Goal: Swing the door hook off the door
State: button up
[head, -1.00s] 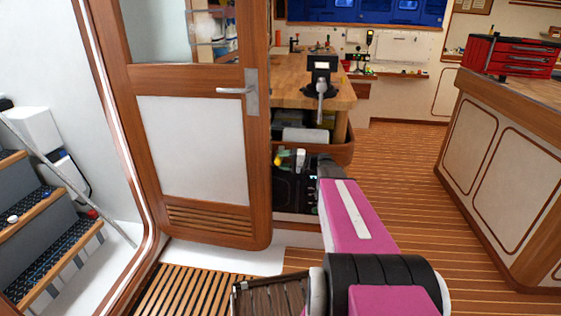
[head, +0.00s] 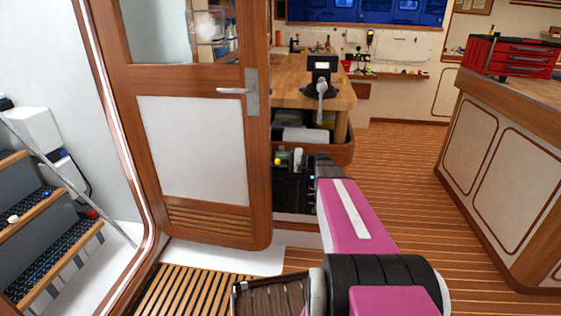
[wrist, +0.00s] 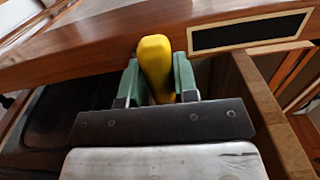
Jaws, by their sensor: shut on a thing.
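The wooden door (head: 192,150) with a white panel and a lever handle (head: 237,91) stands at the left of the head view. My gripper (wrist: 157,72) has two green fingers, closed on the sides of a rounded yellow grip (wrist: 155,46) in the wrist view. This grip seems to be part of the door hook; the rest of the hook is hidden. Contact between hook and door cannot be made out.
A workbench (head: 300,95) stands behind the door's right edge. A cabinet (head: 500,160) bearing a red toolbox (head: 510,57) is at right. Steps (head: 40,220) are at far left. The plank floor (head: 400,190) between bench and cabinet is clear.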

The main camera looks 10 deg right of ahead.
jog(key=shift+r+m, duration=0.9)
jog(key=shift+m, duration=0.1)
jog(key=r+m, duration=0.1)
jog(key=w+r+m, duration=0.1)
jog(key=shift+d+r+m, duration=0.1)
jog(key=shift+d+m, duration=0.05)
jog(key=shift+m, duration=0.15)
jog(key=m, duration=0.1)
jog(key=r+m, duration=0.1)
jog(key=w+r, duration=0.1)
jog(key=shift+w+d+m, duration=0.1)
jog(key=shift+d+m, duration=0.15)
jog(key=shift+m, duration=0.15)
jog(key=w+r+m, duration=0.2)
jog(key=m, duration=0.1)
jog(key=r+m, duration=0.2)
jog(key=m, duration=0.5)
send_over(281, 149)
jog(key=w+d, duration=0.1)
jog(key=shift+w+d+f, duration=0.15)
jog(key=shift+f, duration=0.05)
jog(key=o, duration=0.9)
